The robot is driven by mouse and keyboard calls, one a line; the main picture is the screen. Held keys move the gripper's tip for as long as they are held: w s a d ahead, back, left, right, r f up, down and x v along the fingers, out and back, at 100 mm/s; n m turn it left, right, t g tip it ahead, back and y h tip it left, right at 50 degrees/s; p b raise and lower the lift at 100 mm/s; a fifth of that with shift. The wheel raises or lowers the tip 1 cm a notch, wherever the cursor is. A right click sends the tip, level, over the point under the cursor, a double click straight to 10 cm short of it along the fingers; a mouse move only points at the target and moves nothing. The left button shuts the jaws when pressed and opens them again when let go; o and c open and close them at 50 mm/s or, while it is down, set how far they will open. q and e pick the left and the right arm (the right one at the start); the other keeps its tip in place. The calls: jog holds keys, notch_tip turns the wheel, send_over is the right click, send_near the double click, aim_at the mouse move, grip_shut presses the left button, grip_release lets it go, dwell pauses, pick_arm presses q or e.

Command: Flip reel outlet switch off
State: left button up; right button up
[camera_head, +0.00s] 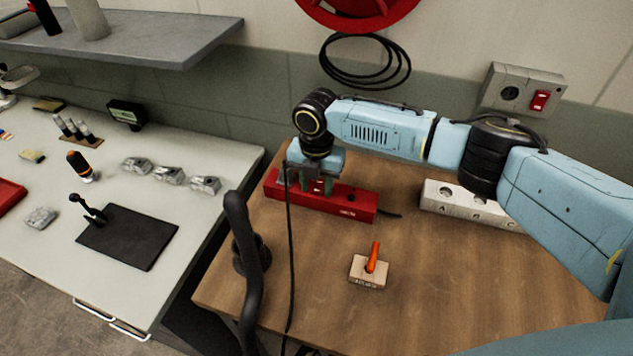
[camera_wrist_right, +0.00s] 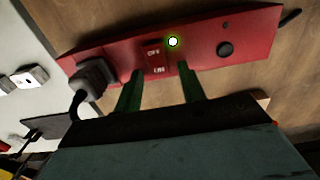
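A red outlet box (camera_head: 345,203) lies on the wooden bench, and it fills the top of the right wrist view (camera_wrist_right: 205,53). It carries a small red switch (camera_wrist_right: 154,58) marked OFF and ON, a glowing greenish light (camera_wrist_right: 173,41) beside it, a black plug (camera_wrist_right: 93,78) at the left and a round black hole or knob at the right. My right gripper (camera_head: 318,184) is over the box. In the right wrist view its two green fingers (camera_wrist_right: 161,72) are apart, empty, with their tips near either side of the switch. Whether they touch the box I cannot tell. My left gripper is not in view.
A wall socket plate (camera_head: 520,90) with a red switch is at the upper right, and a red reel (camera_head: 358,8) is on the wall. A white strip (camera_head: 468,206) and a block with an orange lever (camera_head: 370,268) are on the bench. A black cable hangs at the left.

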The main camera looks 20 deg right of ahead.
aim_at(320, 181)
grip_shut()
jog(key=shift+w+d+g+y, duration=0.2)
jog(key=shift+g+y, duration=0.1)
jog(key=shift+g, duration=0.2)
jog(key=shift+w+g+y+b, duration=0.2)
jog(key=shift+g+y+b, duration=0.25)
jog(key=shift+b, duration=0.35)
jog(key=shift+r+g, duration=0.15)
jog(key=shift+g, duration=0.1)
jog(key=shift+d, duration=0.1)
jog(key=shift+o, duration=0.7)
grip_release()
jog(key=v, duration=0.7)
jog(key=shift+r, duration=0.3)
